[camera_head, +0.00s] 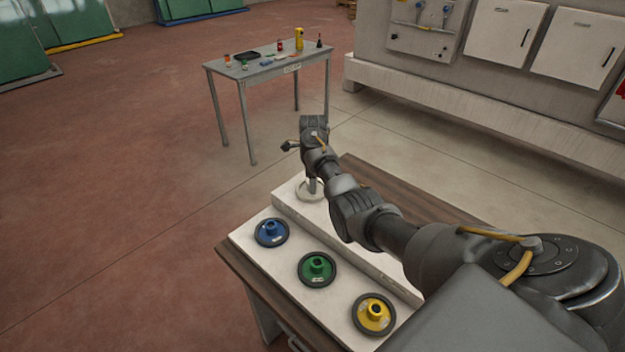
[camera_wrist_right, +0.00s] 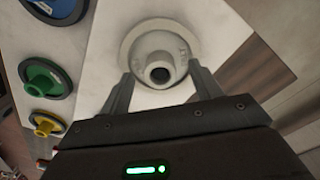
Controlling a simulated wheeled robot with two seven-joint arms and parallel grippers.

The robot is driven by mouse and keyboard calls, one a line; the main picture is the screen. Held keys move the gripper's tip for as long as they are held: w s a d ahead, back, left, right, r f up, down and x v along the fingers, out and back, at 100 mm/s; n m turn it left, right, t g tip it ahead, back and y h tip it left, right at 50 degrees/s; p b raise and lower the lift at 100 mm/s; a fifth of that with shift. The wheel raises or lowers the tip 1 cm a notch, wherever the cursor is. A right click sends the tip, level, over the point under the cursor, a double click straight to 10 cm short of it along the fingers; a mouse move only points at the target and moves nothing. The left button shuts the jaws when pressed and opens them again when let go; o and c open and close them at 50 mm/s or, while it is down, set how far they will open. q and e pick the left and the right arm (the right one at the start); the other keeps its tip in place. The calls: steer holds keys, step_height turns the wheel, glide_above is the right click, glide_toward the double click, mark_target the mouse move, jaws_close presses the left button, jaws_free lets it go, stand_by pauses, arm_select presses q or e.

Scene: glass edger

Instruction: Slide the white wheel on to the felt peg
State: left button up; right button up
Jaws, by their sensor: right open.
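The white wheel (camera_head: 308,191) lies flat on the raised back step of the white board, with its round hub facing up. It also fills the upper middle of the right wrist view (camera_wrist_right: 158,62). My right gripper (camera_wrist_right: 162,76) is open, with one finger on each side of the wheel's hub; I cannot tell whether they touch it. In the head view my right arm hides part of the wheel and the step. I cannot pick out the felt peg in either view. My left gripper is not in view.
Blue (camera_head: 271,232), green (camera_head: 317,269) and yellow (camera_head: 373,313) wheels lie in a row on the board's lower front step. The board rests on a brown-topped bench (camera_head: 236,262). A grey side table (camera_head: 268,66) with small items stands behind. Open floor lies to the left.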

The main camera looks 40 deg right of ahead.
step_height(320, 180, up, 4)
steer(key=shift+d+r+b, duration=0.1)
steer(key=shift+b, duration=0.65)
step_height(320, 180, up, 7)
steer(key=p, duration=0.3)
steer(key=shift+f, duration=0.2)
steer(key=shift+s+f, duration=0.1)
steer(key=shift+f, duration=0.05)
